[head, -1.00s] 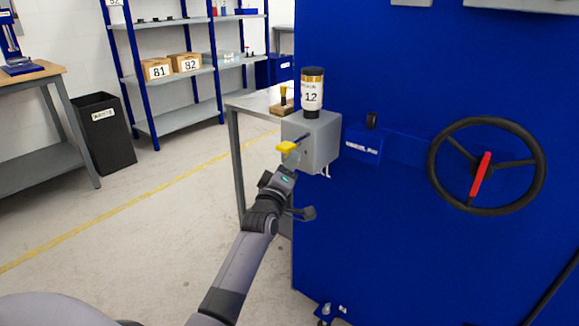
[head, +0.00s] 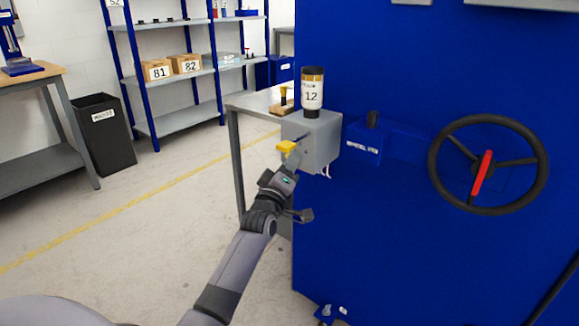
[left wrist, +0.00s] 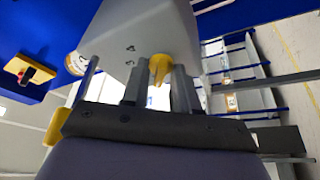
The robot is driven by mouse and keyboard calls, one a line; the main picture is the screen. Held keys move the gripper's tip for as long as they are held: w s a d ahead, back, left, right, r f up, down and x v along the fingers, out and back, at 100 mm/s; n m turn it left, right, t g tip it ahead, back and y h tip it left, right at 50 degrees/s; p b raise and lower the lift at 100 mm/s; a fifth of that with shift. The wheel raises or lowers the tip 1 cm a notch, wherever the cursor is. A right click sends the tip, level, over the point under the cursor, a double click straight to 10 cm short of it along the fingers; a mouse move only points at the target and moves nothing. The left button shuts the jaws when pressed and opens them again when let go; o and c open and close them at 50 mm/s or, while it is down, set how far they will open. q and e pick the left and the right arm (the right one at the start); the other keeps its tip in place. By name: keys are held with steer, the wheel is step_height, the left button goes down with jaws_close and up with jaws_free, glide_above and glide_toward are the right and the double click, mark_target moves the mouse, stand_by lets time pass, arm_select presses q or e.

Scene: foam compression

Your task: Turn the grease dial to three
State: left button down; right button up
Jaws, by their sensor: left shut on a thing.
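The grey box (head: 318,142) is mounted on the side of the blue machine. My left gripper (left wrist: 160,88) is shut on the dial, one finger on each side. A separate yellow grip (left wrist: 57,126) on a thin rod is at the left of that view. In the head view, a yellow piece (head: 287,147) shows at the box's left side, just above my left gripper (head: 291,162). My right gripper is not in view.
A blue bracket with a black knob (head: 371,119) and a black handwheel (head: 487,122) with a red handle are to the right. A grey table (head: 252,104) stands behind.

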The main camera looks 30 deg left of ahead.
arm_select(q)
steer(key=shift+a+f+m+t+h+b, duration=0.1)
steer(key=shift+m+t+h+b, duration=0.4)
steer(key=shift+m+h, duration=2)
steer(key=shift+a+f+m+t+h+b, duration=0.15)
steer(key=shift+m+h+b, duration=0.6)
steer(key=shift+m, duration=3.5)
steer(key=shift+a+r+m+t+h+b, duration=0.2)
steer(key=shift+m+h+b, duration=0.45)
steer(key=shift+m+h, duration=1.8)
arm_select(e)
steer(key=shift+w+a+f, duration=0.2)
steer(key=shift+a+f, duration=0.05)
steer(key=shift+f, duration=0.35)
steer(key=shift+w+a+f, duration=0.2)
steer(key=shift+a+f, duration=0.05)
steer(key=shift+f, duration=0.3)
arm_select(q)
steer(key=shift+d+f+m+y, duration=0.15)
steer(key=shift+m+y, duration=0.55)
steer(key=shift+m, duration=0.4)
steer(key=c, duration=1.2)
jaws_free()
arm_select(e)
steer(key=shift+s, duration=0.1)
